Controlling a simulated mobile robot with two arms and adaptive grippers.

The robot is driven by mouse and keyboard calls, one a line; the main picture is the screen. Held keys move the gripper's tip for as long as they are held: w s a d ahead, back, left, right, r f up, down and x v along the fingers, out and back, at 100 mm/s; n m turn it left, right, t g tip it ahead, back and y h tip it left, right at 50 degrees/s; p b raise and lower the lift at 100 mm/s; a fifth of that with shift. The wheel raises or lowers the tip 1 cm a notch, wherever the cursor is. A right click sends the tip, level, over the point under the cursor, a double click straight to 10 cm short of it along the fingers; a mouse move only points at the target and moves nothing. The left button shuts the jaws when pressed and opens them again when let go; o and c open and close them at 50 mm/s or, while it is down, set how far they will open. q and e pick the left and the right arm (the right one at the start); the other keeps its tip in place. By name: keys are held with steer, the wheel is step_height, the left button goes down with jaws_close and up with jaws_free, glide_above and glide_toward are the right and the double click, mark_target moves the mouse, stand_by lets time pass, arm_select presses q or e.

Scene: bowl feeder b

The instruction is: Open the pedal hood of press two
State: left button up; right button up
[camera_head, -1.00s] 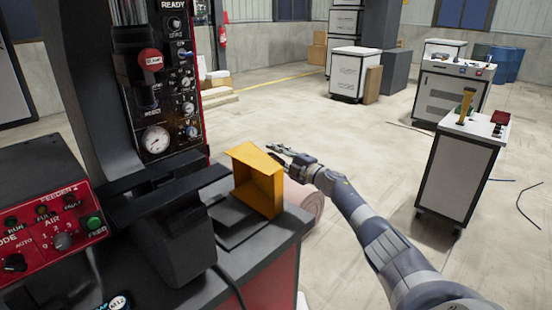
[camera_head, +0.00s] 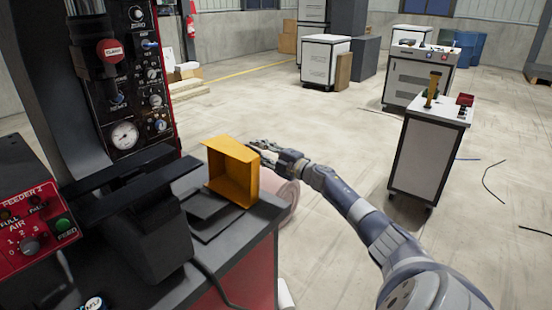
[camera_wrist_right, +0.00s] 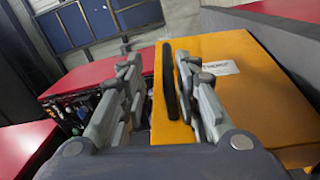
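The orange pedal hood (camera_head: 232,172) stands on the dark surface beside the press in the head view. It is box-shaped, with its hollow side towards the head camera. My right gripper (camera_head: 262,150) is at the far right side of the hood, fingers pointing left. In the right wrist view the gripper (camera_wrist_right: 155,75) is open, with a gap between its fingers. The orange hood (camera_wrist_right: 235,50), bearing a white label, lies behind and right of the right finger. A black upright bar (camera_wrist_right: 171,80) shows by that finger; I cannot tell whether it is a handle or touched. My left gripper is out of view.
The press panel (camera_head: 130,90) with gauge and knobs rises at the left. A red feeder box (camera_head: 35,225) stands at the near left. A white cabinet (camera_head: 425,165) stands right of my arm. The floor between is mostly clear.

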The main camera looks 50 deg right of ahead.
steer(key=s, duration=0.6)
steer(key=shift+s+d, duration=0.3)
steer(key=shift+s, duration=0.1)
steer(key=shift+f, duration=0.1)
stand_by(0.3)
